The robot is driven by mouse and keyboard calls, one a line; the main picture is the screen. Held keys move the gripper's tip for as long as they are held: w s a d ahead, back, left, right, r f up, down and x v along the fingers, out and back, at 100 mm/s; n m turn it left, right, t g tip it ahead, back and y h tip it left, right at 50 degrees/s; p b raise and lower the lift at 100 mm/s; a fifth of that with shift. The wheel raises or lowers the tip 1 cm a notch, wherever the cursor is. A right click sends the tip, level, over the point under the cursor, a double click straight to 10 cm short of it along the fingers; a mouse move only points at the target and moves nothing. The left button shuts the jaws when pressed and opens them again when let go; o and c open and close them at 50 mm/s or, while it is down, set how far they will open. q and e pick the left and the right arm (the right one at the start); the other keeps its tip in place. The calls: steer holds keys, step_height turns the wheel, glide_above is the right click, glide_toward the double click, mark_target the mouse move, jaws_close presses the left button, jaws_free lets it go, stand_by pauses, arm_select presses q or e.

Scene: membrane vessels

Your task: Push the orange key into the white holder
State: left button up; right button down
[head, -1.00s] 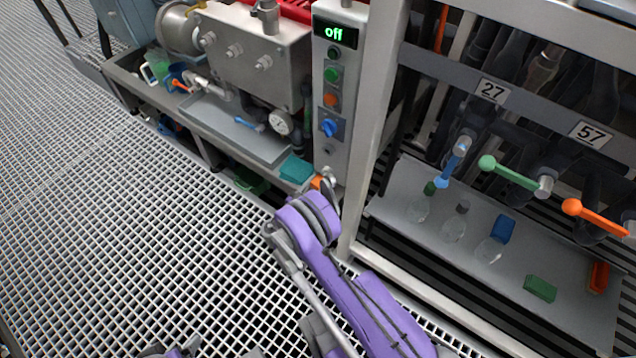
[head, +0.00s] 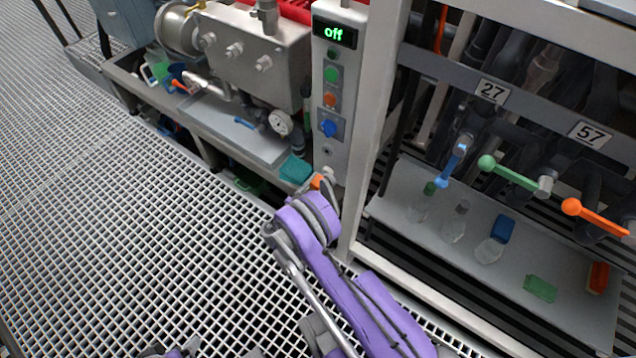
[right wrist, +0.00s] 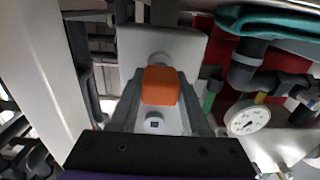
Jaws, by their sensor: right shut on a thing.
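The orange key (right wrist: 160,86) is between the fingers of my right gripper (right wrist: 158,100), which is shut on it. In the head view the key (head: 317,182) shows as a small orange patch at the tip of my purple right arm, by the foot of the control panel. The white holder (right wrist: 159,58) is a pale round piece on the panel, just beyond the key in the wrist view. It also shows in the head view (head: 328,172). The key partly covers the holder, and I cannot tell whether they touch. My left gripper is not in view.
The panel (head: 333,90) shows a green "off". A teal cloth (head: 295,169) and a pressure gauge (head: 280,122) are close to its left. A metal frame post (head: 370,130) stands close on the right. A tray (head: 400,205) with small bottles lies beyond the post.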

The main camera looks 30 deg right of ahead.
steer(key=shift+w+d, duration=0.2)
steer(key=shift+d, duration=0.3)
stand_by(0.4)
steer(key=shift+c, duration=1.5)
jaws_free()
steer(key=p+v, duration=0.2)
steer(key=v, duration=0.8)
steer(key=shift+s+a, duration=0.15)
steer(key=shift+a, duration=0.15)
